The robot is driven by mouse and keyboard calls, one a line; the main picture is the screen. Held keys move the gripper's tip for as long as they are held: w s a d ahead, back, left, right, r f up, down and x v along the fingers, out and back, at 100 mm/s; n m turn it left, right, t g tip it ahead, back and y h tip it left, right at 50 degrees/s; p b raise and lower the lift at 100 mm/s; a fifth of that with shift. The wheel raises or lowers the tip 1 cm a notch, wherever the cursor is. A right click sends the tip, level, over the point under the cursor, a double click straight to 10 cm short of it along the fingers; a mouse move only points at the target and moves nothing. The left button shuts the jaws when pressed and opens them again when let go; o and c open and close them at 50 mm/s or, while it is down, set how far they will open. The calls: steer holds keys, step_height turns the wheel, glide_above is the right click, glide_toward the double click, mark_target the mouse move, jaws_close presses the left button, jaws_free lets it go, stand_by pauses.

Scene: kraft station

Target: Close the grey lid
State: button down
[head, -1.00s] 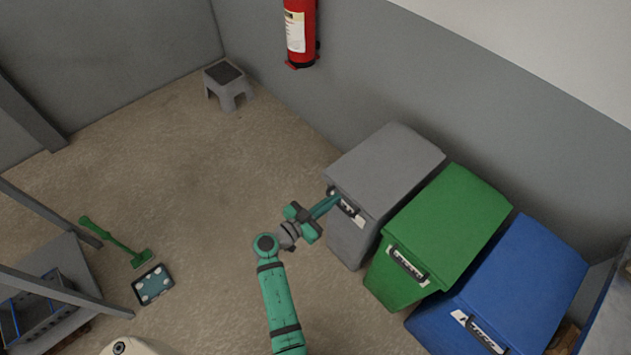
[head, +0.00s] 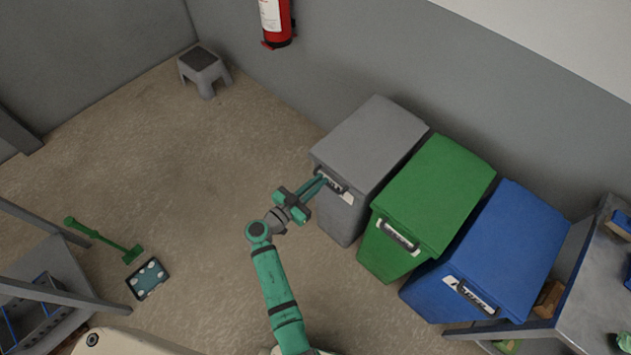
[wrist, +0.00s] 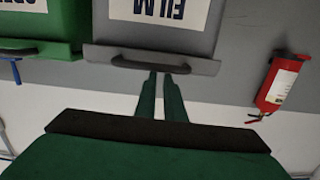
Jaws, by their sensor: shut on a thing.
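The grey lid (head: 372,140) lies over the top of the grey bin (head: 338,218) in the head view and looks down, much like the lids beside it. Whether a thin gap is left under its front edge I cannot tell. My gripper (head: 322,180) is at the dark handle (head: 334,184) on the lid's front edge. In the wrist view the two green fingers of my gripper (wrist: 163,74) are close together and shut on the grey lid's handle (wrist: 135,63). The exact contact at the fingertips is partly hidden.
A green bin (head: 430,190) and a blue bin (head: 500,250) stand close on the right. A wall runs behind them, with a fire extinguisher (head: 276,20). A metal table (head: 590,290) is at the far right. A grey step stool (head: 203,68) stands back left.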

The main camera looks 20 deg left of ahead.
steer(key=f+v, duration=0.2)
steer(key=v, duration=0.7)
steer(key=shift+s+a, duration=0.15)
steer(key=shift+s, duration=0.1)
steer(key=s+d+f+n+g+y, duration=0.3)
steer(key=s+d+f, duration=0.4)
steer(key=d+f, duration=0.15)
steer(key=s+d+f+n+g+y, duration=0.2)
steer(key=s+d+n+y, duration=0.15)
steer(key=s, duration=0.55)
steer(key=s+d+r+t, duration=0.1)
steer(key=s+r, duration=0.3)
steer(key=r, duration=0.5)
steer(key=s+d+r+t+y, duration=0.1)
steer(key=s+r, duration=0.3)
steer(key=r, duration=0.4)
steer(key=s+d+r+t, duration=0.3)
steer(key=s+r, duration=0.2)
steer(key=r, duration=0.4)
steer(key=shift+r+m, duration=0.35)
steer(key=shift+r, duration=0.05)
steer(key=shift+y, duration=0.25)
